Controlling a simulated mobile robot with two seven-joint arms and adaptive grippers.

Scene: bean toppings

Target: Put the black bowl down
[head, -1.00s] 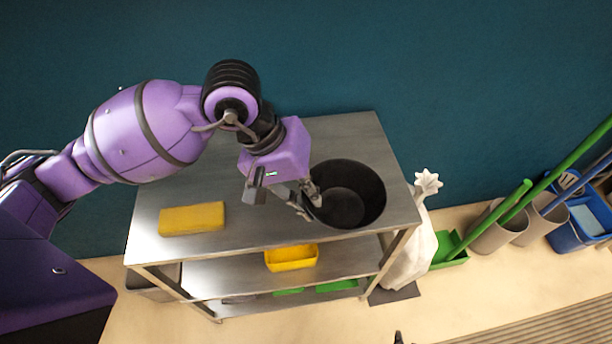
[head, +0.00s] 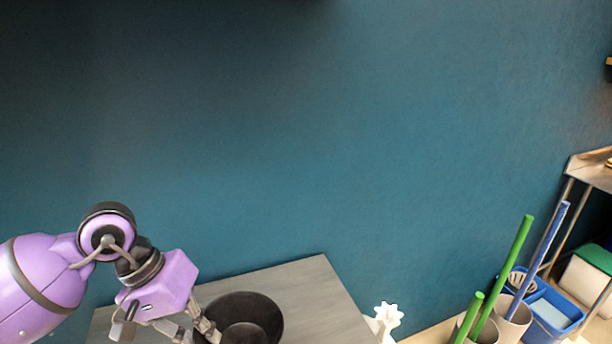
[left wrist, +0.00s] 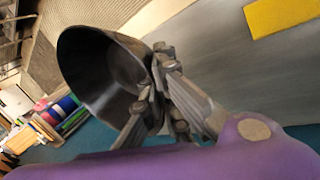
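The black bowl (head: 262,312) shows at the bottom of the head view, over the grey metal table top (head: 300,282), and its lower part is cut off. In the left wrist view the bowl (left wrist: 88,68) is seen from its open side, with its rim at my fingers. My left gripper (head: 206,330) is shut on the bowl's rim; its fingers also show in the left wrist view (left wrist: 160,68). I cannot tell whether the bowl's base touches the table. My right gripper is not in view.
A yellow block (left wrist: 285,14) lies on the table in the left wrist view. A white, leaf-topped object (head: 385,320) stands right of the table. Green poles (head: 505,275) in bins and a blue bin (head: 552,318) stand further right. A teal wall is behind.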

